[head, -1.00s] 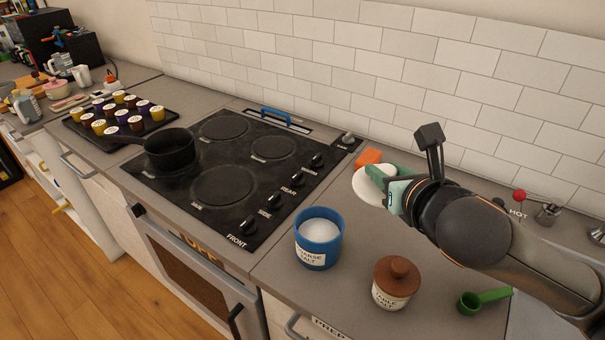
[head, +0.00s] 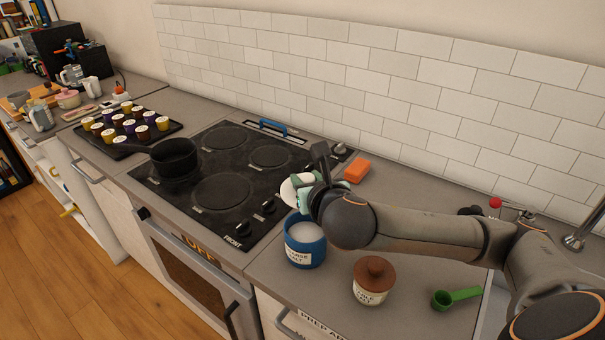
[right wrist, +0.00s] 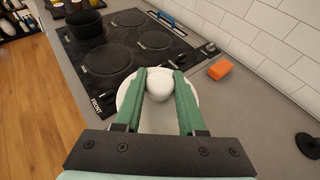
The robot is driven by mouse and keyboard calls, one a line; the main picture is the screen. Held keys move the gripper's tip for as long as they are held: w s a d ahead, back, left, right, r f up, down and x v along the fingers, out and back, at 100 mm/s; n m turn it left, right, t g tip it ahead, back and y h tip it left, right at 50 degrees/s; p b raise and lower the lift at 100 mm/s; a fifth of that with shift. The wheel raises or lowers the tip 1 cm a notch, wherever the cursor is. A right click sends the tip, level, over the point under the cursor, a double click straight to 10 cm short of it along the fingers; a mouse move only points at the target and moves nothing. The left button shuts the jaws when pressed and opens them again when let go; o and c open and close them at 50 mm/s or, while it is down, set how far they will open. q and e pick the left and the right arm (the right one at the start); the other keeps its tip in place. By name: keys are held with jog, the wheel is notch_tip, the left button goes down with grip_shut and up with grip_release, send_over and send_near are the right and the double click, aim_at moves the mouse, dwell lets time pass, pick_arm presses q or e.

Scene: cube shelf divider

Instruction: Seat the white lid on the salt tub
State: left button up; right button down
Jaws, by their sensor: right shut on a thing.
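The blue salt tub (head: 305,253), labelled coarse salt, stands upright and open on the counter right of the cooktop, with white salt inside. The white lid (head: 289,190) is above and behind the tub, partly hidden by my right gripper (head: 307,184). In the right wrist view my right gripper (right wrist: 160,76) is shut on the lid's round knob (right wrist: 155,92), between its green fingers. The lid's disc spreads below the knob, and the tub does not show there. The lid is held apart from the tub. My left gripper is not in view.
A table salt jar (head: 370,281) with a brown lid and a green scoop (head: 457,298) stand to the right of the tub. An orange sponge (head: 356,171) lies behind. The black cooktop (head: 225,190) with a pot (head: 174,158) is on the left.

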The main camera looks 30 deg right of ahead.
dwell(0.3)
notch_tip(320, 180, down, 8)
jog(key=b, duration=0.3)
dwell(0.4)
jog(key=shift+f+b, duration=0.6)
jog(key=shift+f, duration=0.5)
dwell(0.8)
jog(key=c, duration=0.8)
grip_release()
jog(key=o, duration=0.5)
jog(key=shift+o, duration=0.2)
